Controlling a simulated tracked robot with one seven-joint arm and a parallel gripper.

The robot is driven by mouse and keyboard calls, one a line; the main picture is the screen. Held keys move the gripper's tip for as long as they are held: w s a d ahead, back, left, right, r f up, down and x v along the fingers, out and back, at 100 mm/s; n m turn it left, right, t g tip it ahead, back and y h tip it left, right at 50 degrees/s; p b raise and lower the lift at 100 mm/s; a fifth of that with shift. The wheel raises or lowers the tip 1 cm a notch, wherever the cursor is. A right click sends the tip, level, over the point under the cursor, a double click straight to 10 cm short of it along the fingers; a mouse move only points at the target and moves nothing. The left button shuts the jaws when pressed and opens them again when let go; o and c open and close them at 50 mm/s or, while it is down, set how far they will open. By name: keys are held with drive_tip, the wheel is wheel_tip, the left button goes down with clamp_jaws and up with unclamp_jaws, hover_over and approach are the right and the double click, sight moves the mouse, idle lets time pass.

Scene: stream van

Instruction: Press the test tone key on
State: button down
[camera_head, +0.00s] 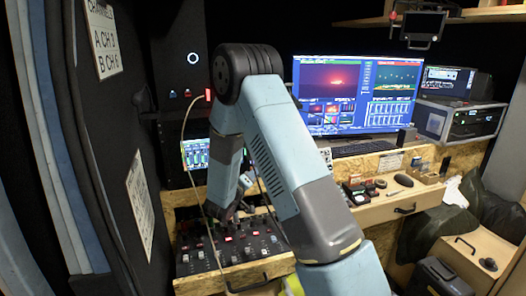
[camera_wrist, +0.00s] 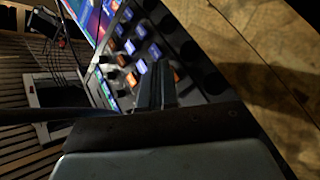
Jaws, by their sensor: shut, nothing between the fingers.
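A dark control panel (camera_head: 205,262) with rows of small knobs and keys lies on the wooden desk in the head view. The wrist view shows a dark panel with lit blue and orange keys (camera_wrist: 140,40), close to my fingertips. I cannot read the labels, so I cannot tell which key is the test tone key. My gripper (camera_wrist: 163,64) is shut and empty, its fingers over or beside the keys at the panel's edge. Whether they touch a key cannot be told. In the head view my gripper (camera_head: 229,213) is low over the back of the panel, partly hidden by my arm.
A wide monitor (camera_head: 345,95) stands behind the desk, with a keyboard (camera_head: 365,147) before it. A small lit screen (camera_head: 196,153) is behind my arm. Small items lie on the desk at right, above a drawer (camera_head: 405,208). A dark padded wall (camera_head: 115,150) bounds the left.

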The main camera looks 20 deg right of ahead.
drive_tip(key=shift+w, duration=0.25)
drive_tip(key=shift+s, duration=0.15)
idle(0.3)
drive_tip(key=shift+s, duration=0.6)
drive_tip(key=s, duration=0.6)
idle(0.3)
